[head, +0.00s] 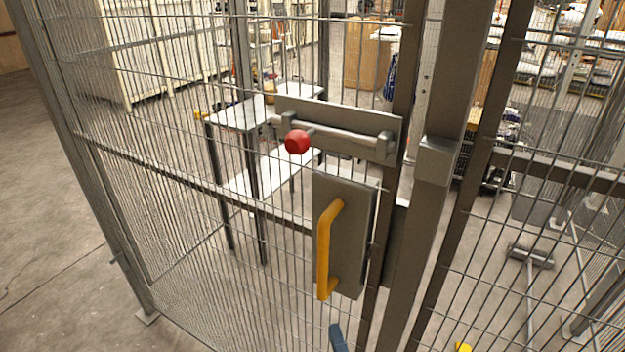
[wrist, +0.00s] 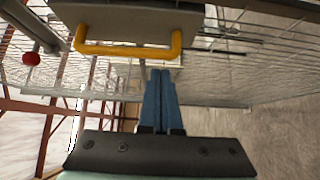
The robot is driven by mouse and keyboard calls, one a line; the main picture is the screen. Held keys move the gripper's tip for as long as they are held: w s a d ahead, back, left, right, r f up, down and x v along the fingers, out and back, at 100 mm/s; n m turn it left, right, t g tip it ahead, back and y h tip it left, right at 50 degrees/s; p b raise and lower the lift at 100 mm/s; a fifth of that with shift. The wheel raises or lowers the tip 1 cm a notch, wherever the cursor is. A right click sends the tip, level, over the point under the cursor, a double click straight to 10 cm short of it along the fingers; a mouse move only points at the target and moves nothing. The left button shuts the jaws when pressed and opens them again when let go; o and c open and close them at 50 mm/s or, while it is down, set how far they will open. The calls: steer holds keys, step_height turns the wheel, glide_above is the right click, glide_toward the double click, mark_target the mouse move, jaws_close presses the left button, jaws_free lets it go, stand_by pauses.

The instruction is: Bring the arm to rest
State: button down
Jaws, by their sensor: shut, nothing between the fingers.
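My gripper shows in the wrist view (wrist: 160,73) as two blue fingers lying side by side, shut and empty. In the head view only a blue fingertip (head: 337,338) shows at the bottom edge, below the yellow handle (head: 325,250) of the mesh gate. In the wrist view the fingertips appear just below the handle (wrist: 127,50) in the picture, with no clear contact.
The mesh gate (head: 349,234) and fence posts (head: 443,160) stand close in front. A sliding bolt with a red knob (head: 297,141) sits above the handle. Tables (head: 238,113) and shelving stand behind the mesh. Open concrete floor (head: 50,220) lies at the left.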

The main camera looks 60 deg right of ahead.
steer(key=w+a+r+m+t+y+p, duration=0.1)
steer(key=w+a+r+m+t, duration=0.15)
steer(key=w+a+r, duration=0.5)
steer(key=w+a+r+m+t+p, duration=0.15)
steer(key=w+r+m, duration=0.3)
steer(key=r, duration=0.65)
steer(key=w+a+r+m+t+y, duration=0.1)
steer(key=w+a+r+m+t, duration=0.15)
steer(key=w+a+r, duration=0.4)
steer(key=s+a+r+t+y+p, duration=0.1)
steer(key=a+r+t+y, duration=0.3)
steer(key=r, duration=1)
steer(key=s+a+r+t+y, duration=0.3)
steer(key=a+r+y, duration=0.4)
steer(key=a+r, duration=0.3)
step_height(320, 180, up, 4)
steer(key=shift+s+a+r+n+t+p, duration=0.1)
steer(key=shift+s+a+n+t+p, duration=0.15)
steer(key=shift+n+t+p, duration=0.3)
steer(key=shift+w, duration=0.1)
